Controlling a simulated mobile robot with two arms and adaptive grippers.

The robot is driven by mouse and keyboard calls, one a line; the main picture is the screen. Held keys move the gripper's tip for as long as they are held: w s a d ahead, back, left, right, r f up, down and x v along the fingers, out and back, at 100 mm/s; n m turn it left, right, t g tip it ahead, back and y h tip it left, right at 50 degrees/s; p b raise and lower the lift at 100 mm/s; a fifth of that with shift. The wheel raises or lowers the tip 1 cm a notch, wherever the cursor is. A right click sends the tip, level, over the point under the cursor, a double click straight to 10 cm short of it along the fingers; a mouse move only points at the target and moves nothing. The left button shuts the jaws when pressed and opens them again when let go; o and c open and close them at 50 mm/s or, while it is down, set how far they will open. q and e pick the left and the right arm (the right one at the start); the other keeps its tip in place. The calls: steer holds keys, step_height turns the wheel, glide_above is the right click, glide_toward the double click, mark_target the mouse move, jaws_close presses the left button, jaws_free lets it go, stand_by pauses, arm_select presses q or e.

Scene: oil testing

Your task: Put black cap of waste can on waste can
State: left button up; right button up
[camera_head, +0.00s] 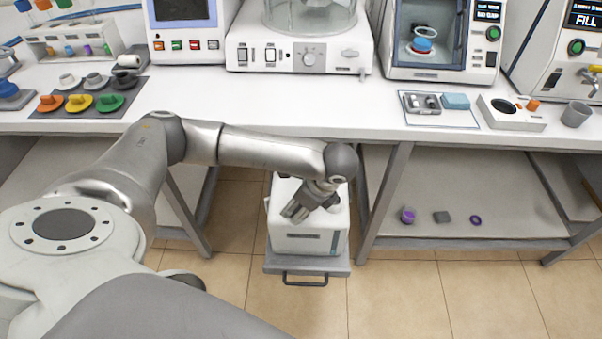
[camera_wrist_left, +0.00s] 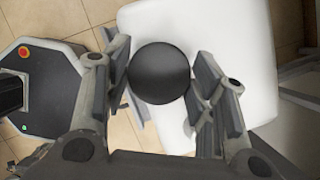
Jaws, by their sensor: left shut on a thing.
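The waste can is a white box-shaped can (camera_head: 310,242) standing on a grey pull-out tray (camera_head: 275,266) below the bench. Its pale top fills much of the left wrist view (camera_wrist_left: 245,35). My left gripper (camera_head: 300,211) is over the top of the can, pointing down. In the left wrist view the round black cap (camera_wrist_left: 160,73) lies between the two fingers of my left gripper (camera_wrist_left: 160,85), which is shut on it. Whether the cap touches the can cannot be told. The can's opening is not visible. My right gripper is not in view.
The white bench (camera_head: 330,100) runs above and behind the can, with its legs on both sides. A lower shelf (camera_head: 480,205) at the right holds a purple cup (camera_head: 408,215) and small parts. Tiled floor (camera_head: 400,300) is clear in front.

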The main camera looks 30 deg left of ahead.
mark_target(297, 182)
arm_select(q)
steer(key=w+a, duration=0.2)
steer(key=w, duration=0.1)
steer(key=w+a, duration=0.1)
steer(key=w, duration=0.2)
steer(key=w+a, duration=0.2)
steer(key=w, duration=0.1)
steer(key=shift+a, duration=0.25)
steer(key=shift+s+f, duration=0.15)
steer(key=shift+f, duration=0.15)
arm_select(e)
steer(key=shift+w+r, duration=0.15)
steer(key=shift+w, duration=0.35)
arm_select(q)
steer(key=shift+f, duration=0.55)
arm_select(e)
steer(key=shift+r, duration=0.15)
arm_select(q)
steer(key=o, duration=0.9)
steer(key=shift+c, duration=0.2)
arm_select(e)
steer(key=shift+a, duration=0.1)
